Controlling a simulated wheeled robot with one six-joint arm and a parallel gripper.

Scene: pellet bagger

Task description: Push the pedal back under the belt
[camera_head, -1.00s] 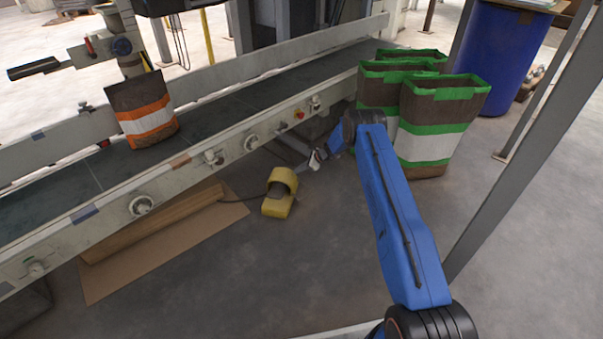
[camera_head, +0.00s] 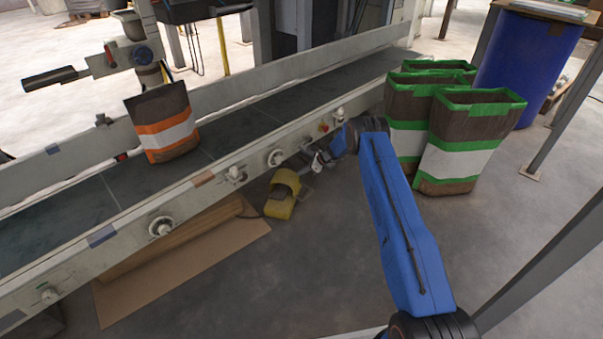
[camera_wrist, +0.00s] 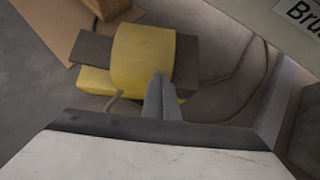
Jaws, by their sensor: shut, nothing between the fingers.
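The yellow pedal (camera_head: 282,193) sits on the grey floor by the near side of the belt conveyor (camera_head: 192,190), its far end close below the belt's side rail. In the wrist view the pedal (camera_wrist: 142,62) shows a yellow hood over a dark plate. My gripper (camera_wrist: 160,80) is shut and empty, its fingertips against or just over the near edge of the pedal's hood; I cannot tell if they touch. In the head view my blue arm reaches down to the right of the pedal, and the fingertips are hard to make out.
Flattened cardboard (camera_head: 185,262) lies on the floor left of the pedal, partly under the belt. A dark cable (camera_wrist: 233,85) runs beside the pedal. Several green-edged bags (camera_head: 460,145) stand right of my arm. An orange-striped bag (camera_head: 163,125) stands on the belt. Floor in front is clear.

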